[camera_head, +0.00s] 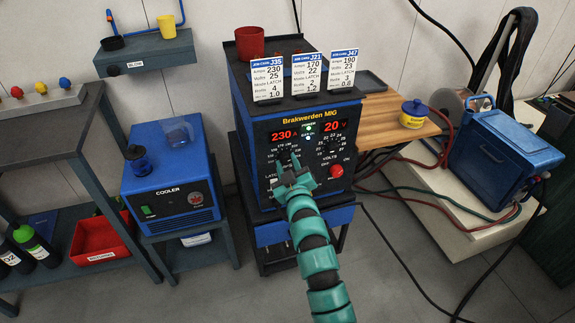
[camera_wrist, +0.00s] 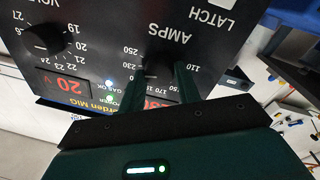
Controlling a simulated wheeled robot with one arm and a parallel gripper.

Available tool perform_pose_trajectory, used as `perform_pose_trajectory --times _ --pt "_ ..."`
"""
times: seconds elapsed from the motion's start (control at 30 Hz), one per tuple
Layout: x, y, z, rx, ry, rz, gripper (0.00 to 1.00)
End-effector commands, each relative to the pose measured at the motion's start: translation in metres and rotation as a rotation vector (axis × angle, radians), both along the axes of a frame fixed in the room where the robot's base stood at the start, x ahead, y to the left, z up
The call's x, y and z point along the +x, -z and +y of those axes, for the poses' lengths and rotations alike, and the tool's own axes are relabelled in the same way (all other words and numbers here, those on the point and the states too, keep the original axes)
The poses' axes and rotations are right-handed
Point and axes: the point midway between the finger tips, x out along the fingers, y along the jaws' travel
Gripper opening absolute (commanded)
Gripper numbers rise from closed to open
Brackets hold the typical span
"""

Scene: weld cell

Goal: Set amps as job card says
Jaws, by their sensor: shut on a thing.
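The blue and black welder (camera_head: 309,118) has a red amps display (camera_head: 284,135) reading 230 A and a volts display (camera_head: 335,126) reading 20 V. My gripper (camera_head: 290,164) is at the amps dial on the front panel. In the wrist view its fingers (camera_wrist: 162,84) are shut on the amps knob (camera_wrist: 158,72), which they mostly hide. Job cards stand on top of the welder: J35 (camera_head: 267,78) says amps 230, J21 (camera_head: 306,73) says 170, and J47 (camera_head: 343,70) says 190. The volts knob (camera_wrist: 46,40) is clear of my gripper.
A red cup (camera_head: 249,43) stands on the welder. A red button (camera_head: 336,171) is right of my gripper. The blue cooler (camera_head: 170,185) stands to the left. A wooden shelf (camera_head: 385,118) with a yellow and blue tin (camera_head: 413,115) is to the right. Cables hang at the right.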

Motion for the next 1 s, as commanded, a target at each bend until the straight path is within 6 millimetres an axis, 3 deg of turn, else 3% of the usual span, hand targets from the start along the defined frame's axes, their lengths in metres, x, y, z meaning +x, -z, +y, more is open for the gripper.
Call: perform_pose_trajectory --times 0.1,0.13,0.2,0.23,0.67,1.0 --pt "0.0 0.0 -0.001 -0.002 0.001 0.0 0.1" --pt "0.0 0.0 -0.001 -0.002 0.001 0.0 0.39" --pt "0.0 0.0 -0.001 -0.002 0.001 0.0 0.52" --pt "0.0 0.0 -0.001 -0.002 0.001 0.0 0.55" --pt "-0.008 0.001 -0.002 -0.002 -0.001 0.0 0.55" --pt "-0.056 0.005 -0.013 -0.003 -0.001 0.002 0.55"
